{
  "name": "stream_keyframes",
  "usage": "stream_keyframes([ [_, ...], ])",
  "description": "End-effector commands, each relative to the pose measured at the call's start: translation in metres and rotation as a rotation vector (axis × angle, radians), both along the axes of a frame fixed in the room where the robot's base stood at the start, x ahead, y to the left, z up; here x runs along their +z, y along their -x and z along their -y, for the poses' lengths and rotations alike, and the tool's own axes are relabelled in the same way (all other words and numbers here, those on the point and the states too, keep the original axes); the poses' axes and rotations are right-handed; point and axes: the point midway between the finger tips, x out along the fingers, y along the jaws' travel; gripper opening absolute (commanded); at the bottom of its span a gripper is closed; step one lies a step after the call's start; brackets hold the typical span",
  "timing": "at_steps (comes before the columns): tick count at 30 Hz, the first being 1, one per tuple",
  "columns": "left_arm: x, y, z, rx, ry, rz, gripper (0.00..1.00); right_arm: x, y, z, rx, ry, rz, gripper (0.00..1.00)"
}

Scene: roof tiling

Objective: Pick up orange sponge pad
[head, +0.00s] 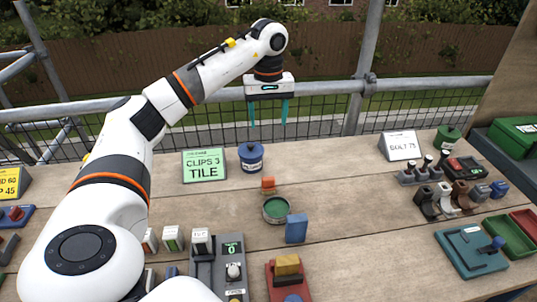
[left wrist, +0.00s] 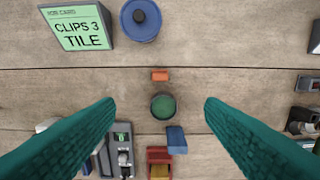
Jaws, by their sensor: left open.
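The orange sponge pad (head: 268,185) is a small orange block on the wooden bench, just behind a round green-topped tin. It also shows in the left wrist view (left wrist: 160,75) above the tin, between the two fingers' lines. My left gripper (head: 268,118) hangs with its teal fingers pointing down, well above the bench. It is open and empty, with the fingers wide apart in the left wrist view (left wrist: 160,108). The pad is fully visible and nothing touches it. My right gripper is not in view.
The green-topped tin (head: 276,209) and a blue block (head: 296,228) stand in front of the pad. A blue lidded pot (head: 251,156) and a green card (head: 204,164) stand behind it. Bare wood lies to the pad's left and right.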

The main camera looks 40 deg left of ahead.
Motion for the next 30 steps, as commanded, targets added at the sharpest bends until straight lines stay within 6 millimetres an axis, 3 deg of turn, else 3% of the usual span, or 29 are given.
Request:
stream_keyframes([
  [1, -0.024, 0.0, 0.0, 0.0, -0.001, -0.001, 0.64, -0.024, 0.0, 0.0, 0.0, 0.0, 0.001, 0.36],
  [6, -0.074, 0.0, 0.0, 0.0, 0.0, 0.0, 0.64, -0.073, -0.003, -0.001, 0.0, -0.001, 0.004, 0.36],
  [12, -0.111, 0.0, 0.0, 0.0, 0.0, 0.0, 0.64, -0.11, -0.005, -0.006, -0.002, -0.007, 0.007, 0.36],
  [20, -0.128, 0.0, 0.0, 0.0, 0.0, -0.001, 0.64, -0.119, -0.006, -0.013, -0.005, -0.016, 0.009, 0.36],
  [30, -0.18, 0.001, 0.0, 0.0, 0.0, -0.003, 0.64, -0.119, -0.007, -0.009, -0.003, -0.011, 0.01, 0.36],
])
